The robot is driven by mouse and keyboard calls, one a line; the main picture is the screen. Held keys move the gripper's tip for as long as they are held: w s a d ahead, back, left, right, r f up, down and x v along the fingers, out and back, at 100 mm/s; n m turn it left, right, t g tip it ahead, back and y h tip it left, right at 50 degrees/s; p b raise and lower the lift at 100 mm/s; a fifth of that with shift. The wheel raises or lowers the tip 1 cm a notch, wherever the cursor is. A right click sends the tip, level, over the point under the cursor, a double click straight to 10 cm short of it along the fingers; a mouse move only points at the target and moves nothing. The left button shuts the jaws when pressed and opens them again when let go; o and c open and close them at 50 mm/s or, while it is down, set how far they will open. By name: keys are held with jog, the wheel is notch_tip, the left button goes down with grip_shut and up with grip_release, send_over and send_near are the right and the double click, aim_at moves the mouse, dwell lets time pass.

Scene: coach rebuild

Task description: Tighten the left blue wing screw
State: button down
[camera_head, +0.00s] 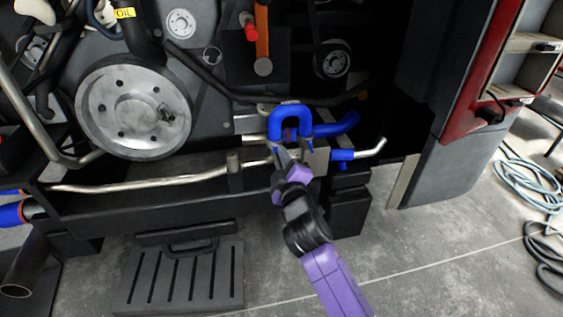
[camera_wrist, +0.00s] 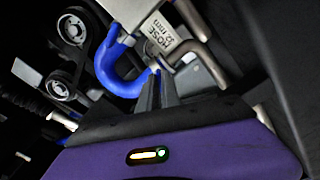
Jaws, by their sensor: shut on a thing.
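My gripper (camera_head: 281,153) reaches up from below to the metal block under the blue U-shaped hose (camera_head: 290,110). In the wrist view its fingers (camera_wrist: 157,80) are closed together at the block's lower edge, right beside the hose's curved end. They are shut on a small part there, which I take to be the left blue wing screw; the fingers hide nearly all of it, so its seating cannot be told. The pale block (camera_wrist: 165,32) carries a "HOSE 32 mm" label and shows tilted in the wrist view.
A bent metal pipe (camera_head: 369,150) with a blue sleeve sticks out right of the block. A long metal pipe (camera_head: 150,183) runs to its left, below a big pulley (camera_head: 135,108). A grey panel (camera_head: 445,165) stands at right. A slotted black case (camera_head: 180,278) lies on the floor.

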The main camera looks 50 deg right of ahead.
jog(key=shift+a+f+m+b, duration=0.1)
jog(key=shift+m+b, duration=1.35)
jog(key=shift+m, duration=1)
jog(key=shift+f+m+b, duration=0.1)
jog(key=shift+m+b, duration=1.3)
jog(key=shift+m, duration=1.05)
jog(key=c, duration=1.6)
grip_release()
jog(key=shift+o, duration=0.2)
jog(key=shift+r, duration=0.1)
jog(key=v, duration=0.7)
jog(key=shift+s+a+p, duration=0.25)
jog(key=shift+s+p, duration=0.05)
jog(key=shift+p, duration=0.15)
